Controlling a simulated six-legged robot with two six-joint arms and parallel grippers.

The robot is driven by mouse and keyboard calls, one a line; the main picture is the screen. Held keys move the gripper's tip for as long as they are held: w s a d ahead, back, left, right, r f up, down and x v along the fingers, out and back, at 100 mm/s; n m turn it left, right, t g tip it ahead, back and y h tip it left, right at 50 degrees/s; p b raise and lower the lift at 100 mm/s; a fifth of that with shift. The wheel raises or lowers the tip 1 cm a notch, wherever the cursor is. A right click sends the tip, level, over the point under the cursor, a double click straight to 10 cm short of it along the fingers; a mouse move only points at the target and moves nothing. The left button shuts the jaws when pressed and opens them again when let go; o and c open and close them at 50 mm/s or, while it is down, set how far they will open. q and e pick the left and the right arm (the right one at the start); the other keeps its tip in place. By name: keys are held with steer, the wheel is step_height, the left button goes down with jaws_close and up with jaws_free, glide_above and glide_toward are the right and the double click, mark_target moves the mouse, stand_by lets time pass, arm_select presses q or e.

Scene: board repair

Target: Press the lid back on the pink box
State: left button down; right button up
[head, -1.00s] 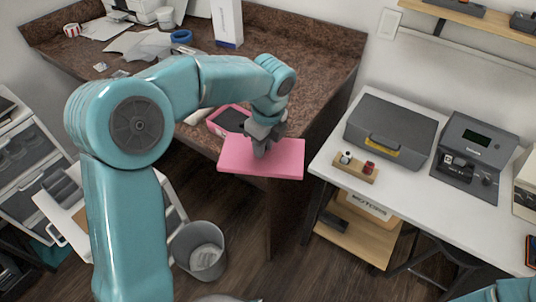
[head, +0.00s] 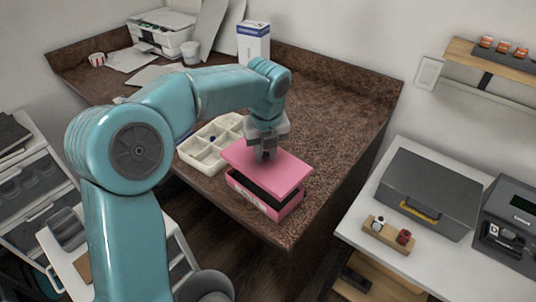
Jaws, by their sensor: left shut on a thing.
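The pink box (head: 262,201) stands on the brown speckled counter near its front edge, with a dark band showing below its top. The pink lid (head: 268,170) is above the box, slightly tilted, with a dark gap between them at the front. My left gripper (head: 264,153) points down and is shut on the lid near its back edge. Whether the lid touches the box at the back is hidden. My right gripper is not in view.
A cream compartment tray (head: 200,154) lies left of the box. A white and blue carton (head: 253,44) stands behind. The counter (head: 345,125) is clear to the right. A grey case (head: 427,191) and a wooden block (head: 388,234) are on the white table.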

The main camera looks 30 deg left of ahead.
mark_target(264, 160)
arm_select(q)
steer(key=shift+w+a+f, duration=0.1)
steer(key=shift+w+a, duration=0.15)
steer(key=shift+a, duration=0.35)
steer(key=shift+f, duration=0.15)
steer(key=shift+s+d+f+b, duration=0.15)
steer(key=shift+d+f+b, duration=0.2)
steer(key=shift+b, duration=0.4)
step_height(264, 160, down, 4)
steer(key=b, duration=0.3)
steer(key=shift+a+r+b, duration=0.1)
steer(key=shift+r+b, duration=0.1)
steer(key=shift+b, duration=0.1)
steer(key=shift+f, duration=0.5)
steer(key=shift+f+b, duration=0.35)
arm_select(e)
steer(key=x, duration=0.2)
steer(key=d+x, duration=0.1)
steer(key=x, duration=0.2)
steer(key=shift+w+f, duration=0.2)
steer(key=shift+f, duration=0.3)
arm_select(q)
steer(key=shift+r, duration=0.1)
